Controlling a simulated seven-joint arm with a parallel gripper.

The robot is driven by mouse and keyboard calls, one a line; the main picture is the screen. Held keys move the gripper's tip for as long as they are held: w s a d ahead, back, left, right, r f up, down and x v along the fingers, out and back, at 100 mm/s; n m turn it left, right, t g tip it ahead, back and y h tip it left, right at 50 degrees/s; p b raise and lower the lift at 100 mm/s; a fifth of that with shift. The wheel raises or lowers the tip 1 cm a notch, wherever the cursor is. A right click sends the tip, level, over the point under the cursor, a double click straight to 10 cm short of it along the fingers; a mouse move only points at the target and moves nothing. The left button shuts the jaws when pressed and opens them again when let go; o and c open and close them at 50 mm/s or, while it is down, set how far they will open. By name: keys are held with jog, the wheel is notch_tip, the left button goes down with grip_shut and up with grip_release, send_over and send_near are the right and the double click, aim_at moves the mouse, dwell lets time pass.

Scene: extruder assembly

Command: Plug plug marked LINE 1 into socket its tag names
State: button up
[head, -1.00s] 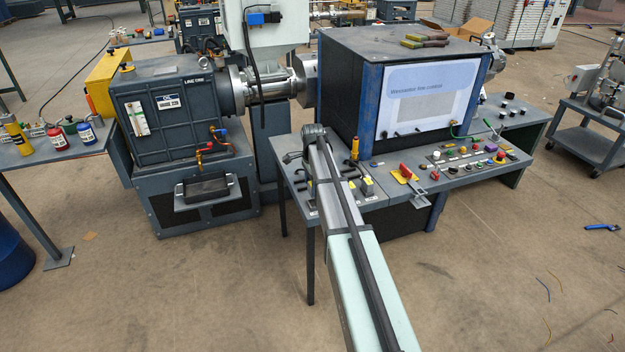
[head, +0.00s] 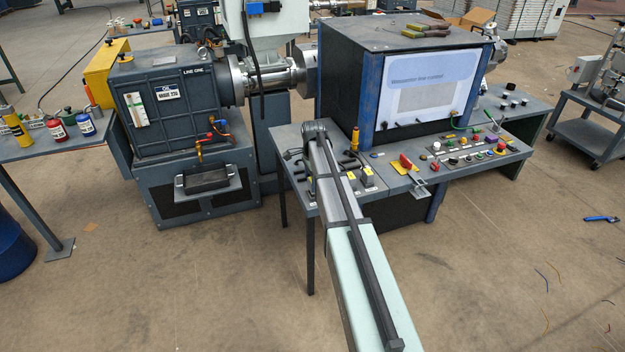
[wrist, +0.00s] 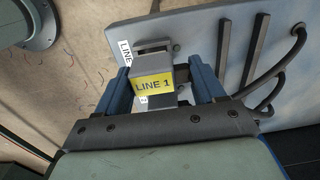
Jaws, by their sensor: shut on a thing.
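In the wrist view my gripper (wrist: 163,78) is shut on a grey plug (wrist: 152,66) with a yellow tag (wrist: 153,86) reading LINE 1. A blue finger is on each side of it. Just beyond the plug is a grey plate (wrist: 200,30) with a white label (wrist: 125,52) starting LINE; its number is not readable. A grey socket-like part (wrist: 152,45) shows behind the plug, mostly hidden by it. I cannot tell whether plug and socket touch. In the head view my arm hides the gripper and held plug above the small table (head: 290,150).
Dark bars (wrist: 258,45) and dark cables (wrist: 288,68) lie right of the gripper in the wrist view. In the head view small parts with yellow tags (head: 368,172) stand right of my arm. The control console (head: 465,160) is further right. Floor in front is open.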

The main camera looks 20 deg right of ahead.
jog(key=shift+f, duration=1)
dwell(0.3)
jog(key=o, duration=1.1)
jog(key=shift+o, duration=0.2)
jog(key=shift+r, duration=0.1)
notch_tip(320, 180, up, 14)
jog(key=shift+s+f, duration=0.15)
jog(key=shift+f, duration=0.05)
